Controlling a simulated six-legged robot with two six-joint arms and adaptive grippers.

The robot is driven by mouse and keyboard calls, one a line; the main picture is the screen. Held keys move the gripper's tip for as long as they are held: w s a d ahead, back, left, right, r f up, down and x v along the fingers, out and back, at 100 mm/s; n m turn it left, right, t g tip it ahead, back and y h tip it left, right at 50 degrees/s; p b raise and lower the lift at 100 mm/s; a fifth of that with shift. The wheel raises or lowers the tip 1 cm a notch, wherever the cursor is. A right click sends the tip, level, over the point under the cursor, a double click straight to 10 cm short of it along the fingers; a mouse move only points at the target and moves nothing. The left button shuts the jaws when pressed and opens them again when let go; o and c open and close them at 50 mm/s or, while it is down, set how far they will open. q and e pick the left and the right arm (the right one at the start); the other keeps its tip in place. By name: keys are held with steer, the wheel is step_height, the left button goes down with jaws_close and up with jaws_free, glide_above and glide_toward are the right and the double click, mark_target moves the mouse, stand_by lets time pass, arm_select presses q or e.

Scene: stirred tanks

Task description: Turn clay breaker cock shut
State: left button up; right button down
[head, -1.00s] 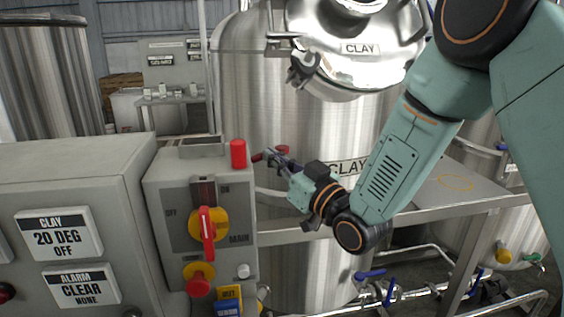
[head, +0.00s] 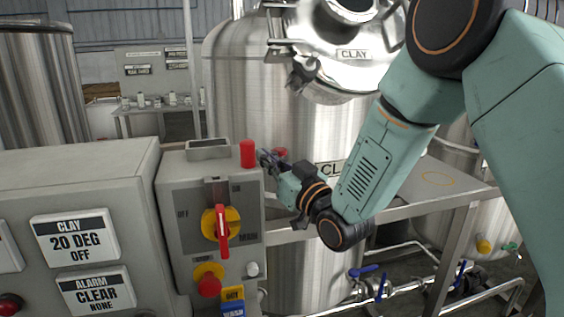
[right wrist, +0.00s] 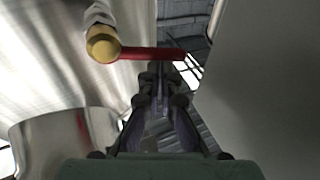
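The clay breaker cock shows in the right wrist view as a brass-coloured end with a red lever (right wrist: 150,54) pointing right. In the head view a red part (head: 280,153), apparently of this cock, shows just behind my right gripper against the steel CLAY tank (head: 240,90). My right gripper (head: 264,157) is at the tank's front, just right of the red lamp on the control box. In the right wrist view its fingers (right wrist: 162,85) point towards the lever and lie close together below it. I see no clear grip on the lever, and the finger gap is unclear. My left gripper is out of view.
The grey control box (head: 180,225) with its red lamp (head: 247,153) and red main switch (head: 222,230) stands close left of my right gripper. A metal table (head: 440,185) lies to the right. Pipes with blue-handled valves (head: 365,271) run low down.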

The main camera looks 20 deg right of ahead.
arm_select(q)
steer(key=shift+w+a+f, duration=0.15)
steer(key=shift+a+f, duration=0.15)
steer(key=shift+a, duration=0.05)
arm_select(e)
steer(key=shift+w+a+f, duration=0.2)
steer(key=shift+w+a, duration=0.25)
steer(key=shift+w, duration=0.1)
arm_select(q)
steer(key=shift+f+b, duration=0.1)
steer(key=shift+b, duration=0.25)
arm_select(e)
steer(key=shift+w, duration=0.15)
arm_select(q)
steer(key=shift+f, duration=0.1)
arm_select(e)
steer(key=shift+w+a, duration=0.25)
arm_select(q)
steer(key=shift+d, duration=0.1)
arm_select(e)
steer(key=shift+s, duration=0.1)
